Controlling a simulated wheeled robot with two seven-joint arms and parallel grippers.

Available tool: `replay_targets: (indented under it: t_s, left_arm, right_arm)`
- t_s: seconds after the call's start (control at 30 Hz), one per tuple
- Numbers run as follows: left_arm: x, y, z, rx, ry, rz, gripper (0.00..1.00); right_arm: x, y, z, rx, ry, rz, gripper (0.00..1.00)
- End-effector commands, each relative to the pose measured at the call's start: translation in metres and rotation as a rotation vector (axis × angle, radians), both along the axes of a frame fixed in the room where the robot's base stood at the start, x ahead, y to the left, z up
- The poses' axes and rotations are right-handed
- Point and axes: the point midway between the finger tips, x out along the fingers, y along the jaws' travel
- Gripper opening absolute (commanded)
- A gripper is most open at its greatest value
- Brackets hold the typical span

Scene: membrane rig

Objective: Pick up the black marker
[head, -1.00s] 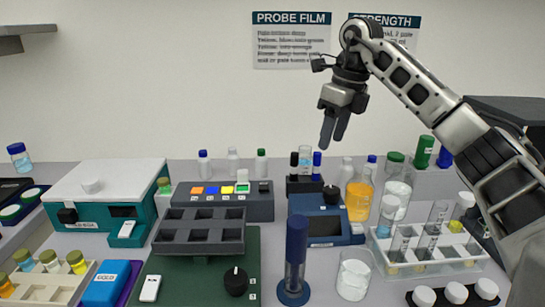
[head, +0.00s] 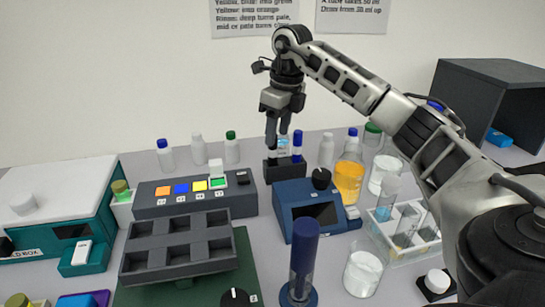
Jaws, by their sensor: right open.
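My right gripper (head: 277,138) is open and points down just above the left part of the small black holder (head: 285,173) behind the blue device. A blue-capped marker (head: 297,147) stands upright in the holder, just right of the fingers. The black marker is mostly hidden by the dark fingers. A dark upright shape at the left finger's lower end may be its cap, and I cannot tell whether the fingers touch it. My left gripper is not in view.
A blue device (head: 308,205) stands in front of the holder, with a dark block with coloured squares (head: 193,193) to its left. A beaker of orange liquid (head: 348,180) stands to the right. White bottles (head: 197,150) line the back. A tall blue cylinder (head: 303,255) stands in front.

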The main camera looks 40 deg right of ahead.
Motion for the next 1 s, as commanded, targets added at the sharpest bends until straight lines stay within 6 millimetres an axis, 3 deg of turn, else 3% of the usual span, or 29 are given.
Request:
replay_targets:
  t_s: [0.17,0.43,0.73,0.9,1.0]
  left_arm:
    - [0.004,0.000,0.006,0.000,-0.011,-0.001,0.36]
    - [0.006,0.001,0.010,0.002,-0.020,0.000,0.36]
    - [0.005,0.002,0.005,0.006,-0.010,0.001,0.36]
    - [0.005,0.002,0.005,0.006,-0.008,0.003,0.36]
    - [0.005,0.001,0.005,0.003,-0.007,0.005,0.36]
  right_arm:
    - [0.004,0.001,-0.012,0.000,0.003,0.001,0.46]
    - [0.016,0.003,-0.048,-0.001,0.003,0.000,0.46]
    - [0.017,0.003,-0.053,-0.001,0.000,0.000,0.46]
    - [0.017,0.003,-0.053,0.000,0.000,0.000,0.03]
    - [0.017,0.003,-0.053,0.000,0.000,0.000,0.03]
